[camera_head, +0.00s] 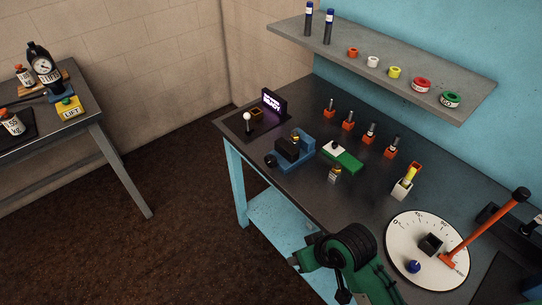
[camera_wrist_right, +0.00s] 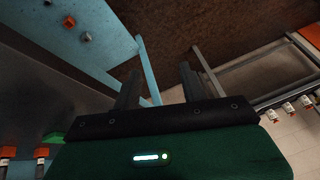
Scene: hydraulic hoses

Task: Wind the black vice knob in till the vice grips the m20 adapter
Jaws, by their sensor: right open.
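The blue vice (camera_head: 304,157) stands on the dark workbench. Its black knob (camera_head: 271,161) is on its left, front side. A small part with a brass-coloured top (camera_head: 296,137) sits at the dark jaws, probably the m20 adapter; I cannot tell whether the jaws touch it. My right gripper (camera_wrist_right: 160,88) is open, its two dark fingers apart with nothing between them. In the head view my green right arm reaches in at the bottom, in front of the bench and well short of the vice. The vice is not recognisable in the wrist view. My left gripper is out of view.
Near the vice are a white-tipped lever (camera_head: 248,121), a lit sign (camera_head: 273,101), a green-and-white block (camera_head: 342,157) and a small fitting (camera_head: 334,174). Several orange-based posts line the back. A round dial (camera_head: 405,255) with an orange-handled tool lies right. A shelf (camera_head: 390,65) hangs above.

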